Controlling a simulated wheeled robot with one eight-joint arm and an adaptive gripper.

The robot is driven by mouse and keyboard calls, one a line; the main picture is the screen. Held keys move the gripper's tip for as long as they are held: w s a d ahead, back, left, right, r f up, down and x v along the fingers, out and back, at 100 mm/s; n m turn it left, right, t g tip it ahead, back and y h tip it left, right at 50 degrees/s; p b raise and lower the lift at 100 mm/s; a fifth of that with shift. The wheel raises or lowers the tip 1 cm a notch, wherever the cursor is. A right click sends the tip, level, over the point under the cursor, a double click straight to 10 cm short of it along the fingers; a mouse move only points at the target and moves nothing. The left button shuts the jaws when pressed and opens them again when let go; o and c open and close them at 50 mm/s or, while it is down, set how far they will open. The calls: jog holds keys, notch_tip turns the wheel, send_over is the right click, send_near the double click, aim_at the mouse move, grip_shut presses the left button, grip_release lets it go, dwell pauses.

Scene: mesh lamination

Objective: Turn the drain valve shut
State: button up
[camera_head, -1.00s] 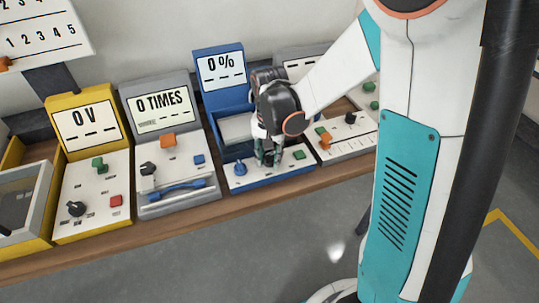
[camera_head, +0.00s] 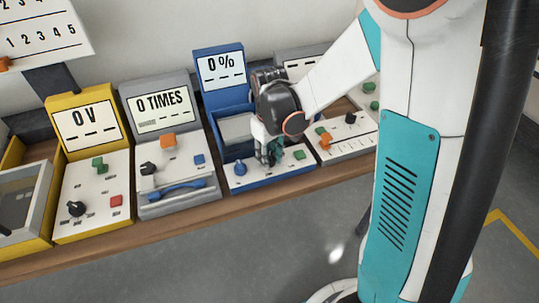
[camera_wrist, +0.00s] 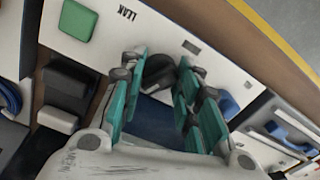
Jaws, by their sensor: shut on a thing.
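A dark knob (camera_wrist: 158,72) sits on the white panel of the blue station, between the teal fingers of my gripper (camera_wrist: 161,66) in the wrist view. It appears to be the drain valve, though no label reading drain is legible. My gripper is shut on it, one finger on each side. The blue station's display (camera_head: 220,66) reads 0 %.
A blue knob (camera_head: 240,168) stands left of my gripper and a green button (camera_head: 299,154) right of it. A LEAK label (camera_wrist: 141,13) is near the knob. Grey (camera_head: 162,101) and yellow (camera_head: 88,124) stations stand left, another station (camera_head: 347,136) right.

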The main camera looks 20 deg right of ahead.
aim_at(270, 156)
jog(key=n, duration=0.5)
jog(key=shift+n, duration=0.4)
dwell(0.3)
jog(key=o, duration=1.1)
jog(key=shift+c, duration=0.2)
notch_tip(270, 156, up, 12)
